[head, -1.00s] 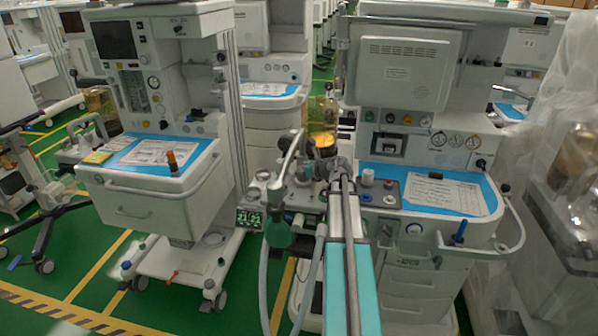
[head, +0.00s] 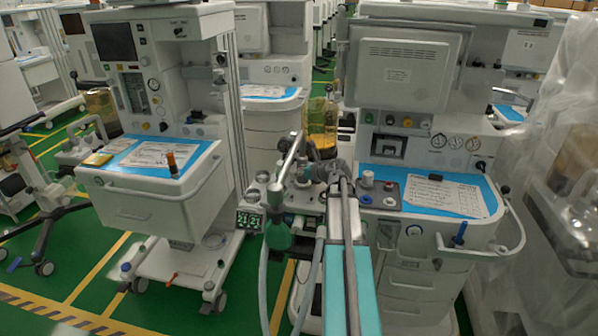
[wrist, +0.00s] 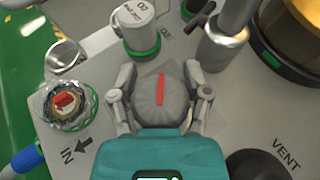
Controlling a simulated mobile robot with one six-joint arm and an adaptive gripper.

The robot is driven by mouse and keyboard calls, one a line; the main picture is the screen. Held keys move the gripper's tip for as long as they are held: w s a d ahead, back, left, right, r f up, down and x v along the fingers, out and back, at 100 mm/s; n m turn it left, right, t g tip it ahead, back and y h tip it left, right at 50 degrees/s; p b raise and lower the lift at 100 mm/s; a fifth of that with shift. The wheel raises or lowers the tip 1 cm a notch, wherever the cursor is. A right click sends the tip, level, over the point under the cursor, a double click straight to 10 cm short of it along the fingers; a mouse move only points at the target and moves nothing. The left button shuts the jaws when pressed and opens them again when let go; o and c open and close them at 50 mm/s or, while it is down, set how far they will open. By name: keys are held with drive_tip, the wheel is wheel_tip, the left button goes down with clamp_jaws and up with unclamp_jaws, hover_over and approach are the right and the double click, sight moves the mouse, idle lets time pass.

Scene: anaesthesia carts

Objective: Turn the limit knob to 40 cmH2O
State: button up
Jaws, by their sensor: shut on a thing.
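The limit knob (wrist: 175,108) is a grey, round knob with a red pointer line on top, in the middle of the wrist view. The red line runs nearly straight up the picture, tilted only slightly. My gripper (wrist: 161,88) is shut on the knob, with one grey finger on its left and one on its right. No scale numbers around the knob can be read. In the head view my gripper (head: 335,168) is at the valve block beside the right cart, and the knob cannot be made out there.
In the wrist view, a white O2-marked port (wrist: 137,28) with a green ring stands above the knob. A red-centred gauge-like fitting (wrist: 66,103) is at left, a metal post (wrist: 222,50) at upper right, and a dark round part (wrist: 255,165) near VENT. A green breathing bag (head: 278,236) hangs nearby.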

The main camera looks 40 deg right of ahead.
drive_tip(key=shift+m+h, duration=0.4)
drive_tip(key=shift+d+m+g+h, duration=0.2)
drive_tip(key=shift+m+h, duration=0.9)
drive_tip(key=shift+h, duration=0.2)
drive_tip(key=shift+d+m+g+h, duration=0.15)
drive_tip(key=shift+m+g+h, duration=0.05)
drive_tip(key=shift+m+h, duration=1)
drive_tip(key=shift+s+d+m+h, duration=0.15)
drive_tip(key=shift+m+h, duration=0.15)
drive_tip(key=shift+h, duration=0.2)
drive_tip(key=o, duration=0.9)
drive_tip(key=shift+o, duration=0.2)
drive_tip(key=shift+n+y, duration=0.8)
drive_tip(key=shift+y, duration=0.1)
